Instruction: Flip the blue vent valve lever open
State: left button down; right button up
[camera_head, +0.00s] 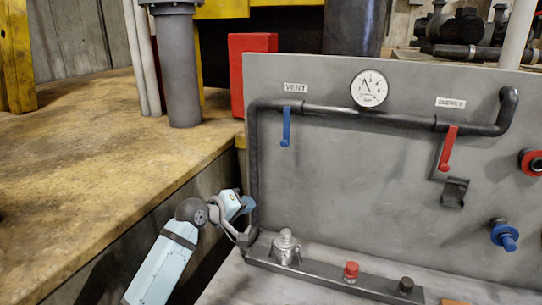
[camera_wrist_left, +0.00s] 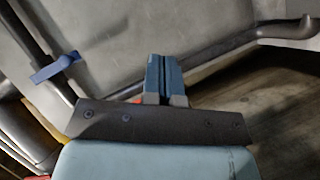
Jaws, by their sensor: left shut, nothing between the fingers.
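The blue vent lever (camera_head: 286,128) hangs straight down from the dark pipe under the VENT label on the grey panel. It also shows in the left wrist view (camera_wrist_left: 56,67) at the upper left, on its pipe. My left gripper (camera_head: 247,204) is at the panel's lower left edge in the head view, below and left of the lever and apart from it. In the left wrist view its two blue fingers (camera_wrist_left: 164,72) are together with nothing between them. My right gripper is out of view.
A red lever (camera_head: 447,150) hangs under the SUPPLY label, with a dark bracket (camera_head: 453,192) below. A round gauge (camera_head: 369,88) sits above the pipe. A ledge with a red button (camera_head: 351,271) runs below the panel. A yellowish platform (camera_head: 85,165) lies left.

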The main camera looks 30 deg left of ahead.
pick_arm(q)
jog(key=a+r+n+t+h, duration=0.1)
jog(key=a+r, duration=0.2)
jog(key=r, duration=0.5)
jog(key=a+r+n+t+h+b, duration=0.1)
jog(key=a+r+n, duration=0.1)
jog(key=r, duration=0.5)
jog(key=shift+s+a+r+b, duration=0.2)
jog(key=shift+a+r+b, duration=0.15)
jog(key=shift+a, duration=0.25)
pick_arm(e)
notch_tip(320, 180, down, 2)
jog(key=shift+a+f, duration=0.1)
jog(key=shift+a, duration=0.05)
pick_arm(q)
jog(key=shift+w, duration=0.1)
jog(key=p, duration=0.2)
send_near(285, 128)
jog(key=w+a+f, duration=0.2)
jog(key=w+f, duration=0.1)
jog(key=w, duration=0.1)
jog(key=d, duration=0.2)
jog(key=w+d+f, duration=0.1)
jog(key=shift+d+f+p, duration=0.1)
jog(key=shift+p, duration=0.3)
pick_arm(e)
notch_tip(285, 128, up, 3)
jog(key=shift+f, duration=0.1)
